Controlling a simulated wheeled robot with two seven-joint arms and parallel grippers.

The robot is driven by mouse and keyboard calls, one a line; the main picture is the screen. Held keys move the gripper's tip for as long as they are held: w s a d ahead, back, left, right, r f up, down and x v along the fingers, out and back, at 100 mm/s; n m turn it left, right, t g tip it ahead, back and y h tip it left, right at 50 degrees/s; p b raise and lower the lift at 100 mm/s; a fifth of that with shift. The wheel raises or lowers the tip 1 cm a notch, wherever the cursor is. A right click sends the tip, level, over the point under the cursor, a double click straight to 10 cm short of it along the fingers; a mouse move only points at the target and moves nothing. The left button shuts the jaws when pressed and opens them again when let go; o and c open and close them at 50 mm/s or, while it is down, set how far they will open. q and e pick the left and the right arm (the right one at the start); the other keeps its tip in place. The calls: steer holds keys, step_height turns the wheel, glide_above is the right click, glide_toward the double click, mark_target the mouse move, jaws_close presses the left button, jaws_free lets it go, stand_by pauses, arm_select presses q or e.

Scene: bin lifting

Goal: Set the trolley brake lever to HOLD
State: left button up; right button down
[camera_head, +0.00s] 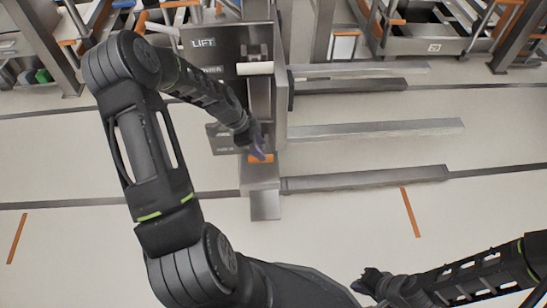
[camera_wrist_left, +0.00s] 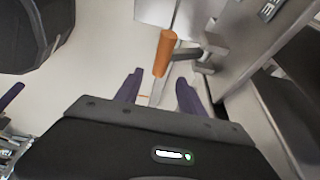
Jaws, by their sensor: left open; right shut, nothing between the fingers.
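The brake lever has an orange cylindrical grip (camera_wrist_left: 165,52) in the left wrist view, with a grey metal bracket beside it on the right. In the head view an orange piece (camera_head: 261,158), apparently the same grip, sits low on the lift column, partly covered by my gripper. My left gripper (camera_head: 257,146) is right at it. In the left wrist view its purple fingers (camera_wrist_left: 158,92) are apart, and the grip lies just beyond the tips, roughly between them, not clearly touching. My right gripper (camera_head: 369,283) is shut and empty at the lower right, far from the lever.
The grey lift column (camera_head: 262,100) carries a panel marked LIFT (camera_head: 203,43). Several long metal bars (camera_head: 365,179) extend right from it above the floor. A small dark plate with unreadable text (camera_head: 221,139) is beside my left gripper. The floor in front is clear.

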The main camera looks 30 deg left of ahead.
mark_target(269, 158)
arm_select(q)
steer(key=shift+f, duration=0.1)
steer(key=b+x, duration=0.2)
steer(key=x, duration=0.5)
steer(key=shift+w+d+f, duration=0.1)
steer(key=shift+f, duration=0.25)
steer(key=shift+c, duration=0.5)
jaws_close()
stand_by(0.9)
